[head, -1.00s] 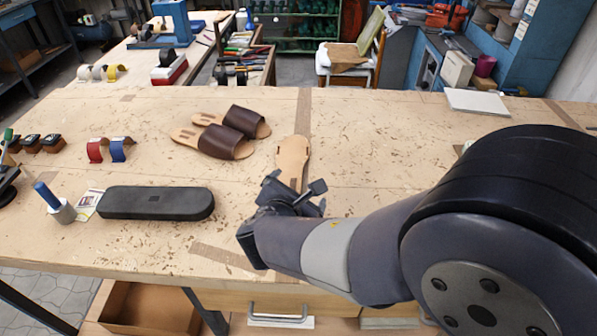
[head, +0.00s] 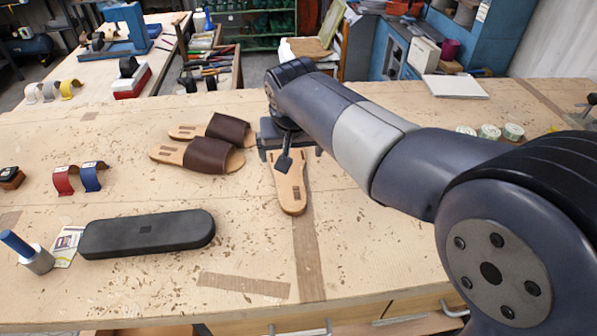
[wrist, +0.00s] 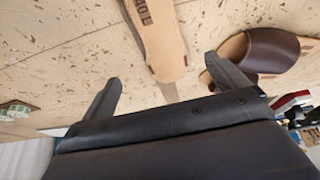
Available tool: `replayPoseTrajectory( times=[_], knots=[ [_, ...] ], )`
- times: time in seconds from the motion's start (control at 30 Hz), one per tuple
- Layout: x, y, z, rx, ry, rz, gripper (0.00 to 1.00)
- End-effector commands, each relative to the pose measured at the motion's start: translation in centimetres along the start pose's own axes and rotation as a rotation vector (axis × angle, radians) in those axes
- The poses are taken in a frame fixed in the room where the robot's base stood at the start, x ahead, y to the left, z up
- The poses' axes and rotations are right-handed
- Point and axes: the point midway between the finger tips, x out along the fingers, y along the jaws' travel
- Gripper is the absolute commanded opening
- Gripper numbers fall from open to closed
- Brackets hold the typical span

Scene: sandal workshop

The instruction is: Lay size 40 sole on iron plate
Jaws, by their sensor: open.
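A tan flat sole (head: 290,188) lies on the workbench, right of a pair of brown sandals. My gripper (head: 288,157) is over the sole's far end, open and empty. In the wrist view its fingers (wrist: 163,82) stand apart on either side of the sole's line, not closed on it. A dark, long plate with rounded ends (head: 147,233), which looks like the iron plate, lies at the front left with nothing on it.
The brown sandals (head: 205,154) lie close left of my gripper. A blue-handled tool (head: 22,250), a small card (head: 66,243) and red and blue curved pieces (head: 78,180) are at the left. Several small rolls (head: 488,132) stand at the right. The bench's front middle is clear.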

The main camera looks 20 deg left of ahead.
Motion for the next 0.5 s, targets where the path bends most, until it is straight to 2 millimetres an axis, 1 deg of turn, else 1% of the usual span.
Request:
replayPoseTrajectory(
  times=[0.07, 0.3, 0.4, 0.5],
  knots=[
    [0.5, -0.2, -0.1, 0.015, -0.004, -0.010, 0.94],
    [4.2, -0.2, -0.1, 0.016, -0.004, -0.010, 0.94],
    [5.2, -0.2, -0.1, 0.015, -0.003, -0.010, 0.94],
    [5.7, -0.2, -0.1, 0.014, -0.003, -0.009, 0.94]
  ],
)
